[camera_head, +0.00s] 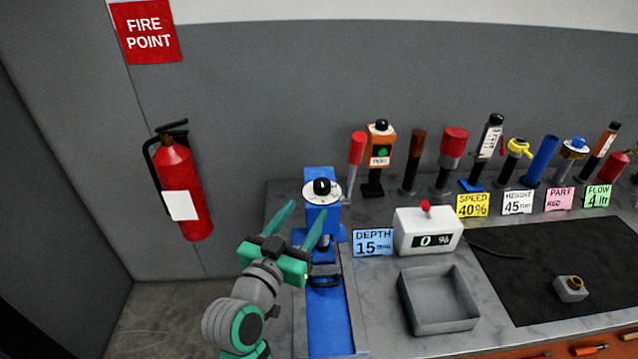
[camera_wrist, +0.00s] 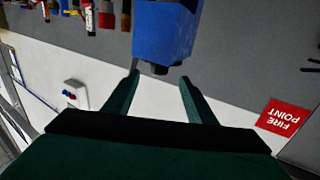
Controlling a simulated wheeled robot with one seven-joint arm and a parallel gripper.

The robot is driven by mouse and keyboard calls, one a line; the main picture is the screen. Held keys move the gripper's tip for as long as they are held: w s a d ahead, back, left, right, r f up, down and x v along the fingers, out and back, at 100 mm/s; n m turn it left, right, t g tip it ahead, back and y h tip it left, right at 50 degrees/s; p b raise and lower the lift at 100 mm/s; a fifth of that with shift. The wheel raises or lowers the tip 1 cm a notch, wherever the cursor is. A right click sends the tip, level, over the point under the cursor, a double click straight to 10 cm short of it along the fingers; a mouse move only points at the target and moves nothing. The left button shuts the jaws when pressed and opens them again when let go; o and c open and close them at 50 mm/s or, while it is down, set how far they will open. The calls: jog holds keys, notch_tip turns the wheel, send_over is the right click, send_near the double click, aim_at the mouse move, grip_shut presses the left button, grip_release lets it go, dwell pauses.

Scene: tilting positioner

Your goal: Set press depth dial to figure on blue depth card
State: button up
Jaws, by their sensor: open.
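The blue press (camera_head: 321,222) stands at the left end of the bench. Its depth dial (camera_head: 322,191), a white disc with a black knob, sits on top of it. The dial's setting is too small to read. The blue depth card (camera_head: 373,242) reads "DEPTH 15 mm" and stands right of the press. My gripper (camera_head: 303,222) is open and empty, its green fingers pointing up beside the press, below and left of the dial. In the wrist view the blue press head (camera_wrist: 164,35) shows above and between the open fingertips (camera_wrist: 160,82); the dial face is not seen there.
A white box with a red knob and "0 %" display (camera_head: 428,230) and a grey tray (camera_head: 438,299) are to the right. Several levers and yellow, white, pink and green cards line the back. A black mat (camera_head: 560,265) holds a small grey block (camera_head: 571,289). A fire extinguisher (camera_head: 181,185) hangs left.

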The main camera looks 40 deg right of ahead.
aim_at(319, 191)
jog(key=x, duration=1)
jog(key=shift+w+d+r, duration=0.15)
jog(key=shift+d, duration=0.2)
jog(key=c, duration=1)
jog(key=shift+c, duration=0.2)
